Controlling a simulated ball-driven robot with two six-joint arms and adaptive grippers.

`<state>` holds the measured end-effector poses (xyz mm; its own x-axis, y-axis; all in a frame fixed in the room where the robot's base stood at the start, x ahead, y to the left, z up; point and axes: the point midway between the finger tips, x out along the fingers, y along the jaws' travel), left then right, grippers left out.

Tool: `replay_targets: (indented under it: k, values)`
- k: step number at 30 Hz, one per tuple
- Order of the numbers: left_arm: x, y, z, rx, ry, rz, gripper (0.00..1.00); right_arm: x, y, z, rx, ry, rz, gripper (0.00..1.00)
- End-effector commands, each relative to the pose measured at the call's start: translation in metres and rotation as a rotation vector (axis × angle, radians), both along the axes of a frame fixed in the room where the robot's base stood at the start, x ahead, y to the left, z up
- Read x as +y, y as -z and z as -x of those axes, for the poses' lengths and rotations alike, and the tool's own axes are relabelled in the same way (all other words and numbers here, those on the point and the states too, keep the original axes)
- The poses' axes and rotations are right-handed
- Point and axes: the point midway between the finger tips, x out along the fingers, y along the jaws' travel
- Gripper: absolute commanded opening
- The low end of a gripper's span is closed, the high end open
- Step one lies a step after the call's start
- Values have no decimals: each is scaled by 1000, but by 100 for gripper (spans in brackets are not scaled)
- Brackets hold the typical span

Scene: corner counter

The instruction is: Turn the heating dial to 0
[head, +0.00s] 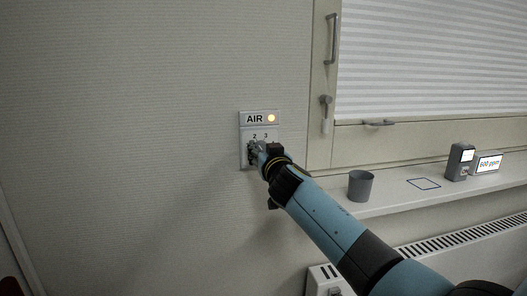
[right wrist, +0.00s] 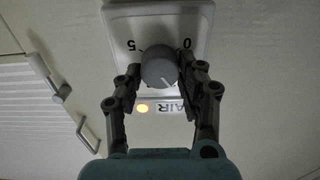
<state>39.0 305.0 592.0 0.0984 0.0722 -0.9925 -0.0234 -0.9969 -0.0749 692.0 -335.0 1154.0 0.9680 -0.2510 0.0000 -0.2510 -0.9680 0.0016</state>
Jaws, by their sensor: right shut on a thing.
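A grey round dial (right wrist: 159,66) sits on a white wall plate (right wrist: 196,12), with a 5 and a 0 beside it in the right wrist view. That view shows the plate upside down. A pale mark on the dial points down and slightly right there, away from the 0. The plate (head: 244,128) carries the label AIR, not heating, and a lit orange lamp (head: 271,118). My right gripper (head: 257,152) is at the plate, shut on the dial with a finger on either side. In the head view the gripper hides most of the dial. My left gripper is not in view.
A window with a blind (head: 430,60) and handles is to the right. On its sill (head: 400,198) stand a grey cup (head: 360,186), a dark device (head: 459,162) and a 600 ppm display (head: 488,163). A white radiator (head: 470,232) is below. The wall left is clear.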

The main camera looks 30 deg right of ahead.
Motion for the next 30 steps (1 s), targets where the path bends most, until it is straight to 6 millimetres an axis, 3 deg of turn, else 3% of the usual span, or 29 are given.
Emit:
replay_targets:
  k: [20, 30]
  values:
    - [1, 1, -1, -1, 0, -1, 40, 0, 1, 0, 15, 0, 52, 6]
    - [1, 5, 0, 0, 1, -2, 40, 1, 1, 0, 70, 0, 268, 6]
